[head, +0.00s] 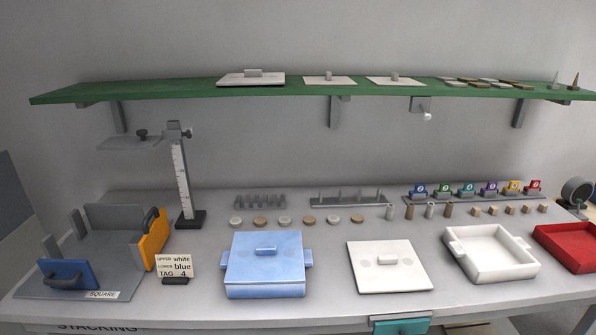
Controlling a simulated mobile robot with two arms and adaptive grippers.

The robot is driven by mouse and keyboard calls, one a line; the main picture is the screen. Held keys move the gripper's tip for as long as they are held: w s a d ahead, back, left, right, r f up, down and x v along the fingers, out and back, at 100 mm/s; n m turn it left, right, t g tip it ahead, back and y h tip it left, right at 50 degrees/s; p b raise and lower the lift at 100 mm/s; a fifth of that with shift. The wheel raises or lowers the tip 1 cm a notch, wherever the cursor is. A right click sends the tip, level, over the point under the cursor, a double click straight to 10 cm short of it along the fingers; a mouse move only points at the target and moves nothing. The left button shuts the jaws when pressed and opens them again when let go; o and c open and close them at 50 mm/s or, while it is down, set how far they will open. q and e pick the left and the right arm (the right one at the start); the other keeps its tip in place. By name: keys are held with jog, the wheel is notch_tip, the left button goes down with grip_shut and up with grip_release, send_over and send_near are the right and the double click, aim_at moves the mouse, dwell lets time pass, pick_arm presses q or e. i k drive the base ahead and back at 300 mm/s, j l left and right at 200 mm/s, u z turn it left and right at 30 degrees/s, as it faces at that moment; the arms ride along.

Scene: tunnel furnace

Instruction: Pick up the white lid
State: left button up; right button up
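A flat square white lid (410,278) with a small raised handle bar lies on the table, between the blue box and the white box. Two faint round marks show on its top, one on each side of the handle. The blue box (265,291) stands left of it with a blue lid (288,248) on top. The white box (510,266) stands right of it, open and empty, with side handles. Neither of my grippers is in view.
A card (174,266) reads upper white, lower blue, tag 4. A square fixture (105,252) with blue and orange pushers stands left. A red tray (570,262) is at the right edge. Several discs and pegs line the back. A green shelf (200,90) hangs above, holding flat plates.

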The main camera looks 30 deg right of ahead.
aim_at(385, 266)
jog(key=z, duration=1.7)
